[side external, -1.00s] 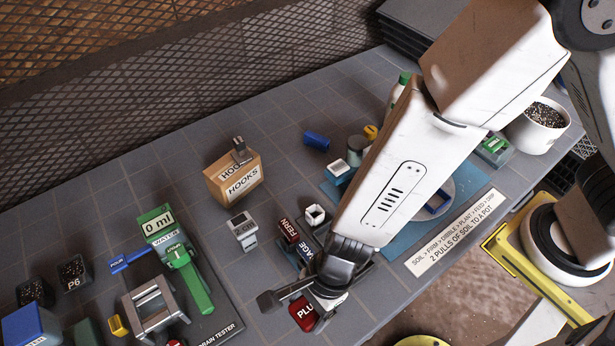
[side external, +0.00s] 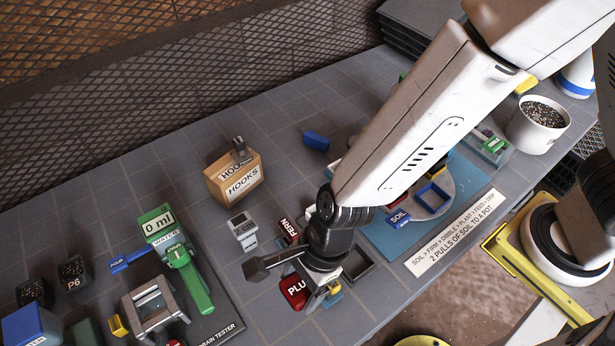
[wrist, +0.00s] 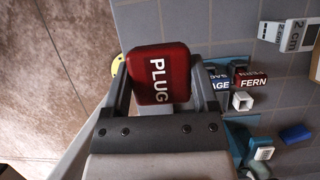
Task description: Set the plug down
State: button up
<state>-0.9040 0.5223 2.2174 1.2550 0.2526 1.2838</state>
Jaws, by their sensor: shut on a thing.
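The plug is a red block with white PLUG lettering (wrist: 160,75). It sits between the two fingers of my gripper (wrist: 158,84) in the wrist view, and the fingers are shut on it. In the side view the plug (side external: 295,291) shows at the lower middle, close to the table's front edge, with my gripper (side external: 318,284) pointing down over it. Whether its underside touches the table is hidden.
The red FERN block (side external: 288,230) and the blue SAGE block (wrist: 219,83) stand close by. A dark open frame (side external: 358,264) lies to the plug's right. The brown HOOKS box (side external: 235,178) stands farther back. Grey table left of the plug is clear.

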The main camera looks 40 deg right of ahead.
jog(key=w+d+m+t, duration=0.1)
jog(key=w+d+m, duration=0.25)
jog(key=w, duration=0.55)
jog(key=w+d+m+t, duration=0.15)
jog(key=w+d, duration=0.25)
jog(key=w, duration=0.6)
jog(key=w+d+m+h, duration=0.1)
jog(key=w+d+m, duration=0.3)
jog(key=w+d, duration=0.75)
jog(key=shift+t, duration=0.35)
jog(key=shift+s+d+f, duration=0.15)
jog(key=shift+f, duration=0.7)
jog(key=shift+s+d+f, duration=0.1)
jog(key=shift+d+f, duration=0.05)
jog(key=shift+f, duration=0.65)
jog(key=shift+s+d+f, duration=0.15)
jog(key=shift+f, duration=0.7)
jog(key=shift+f, duration=0.1)
jog(key=shift+f, duration=3.05)
jog(key=shift+f, duration=1.85)
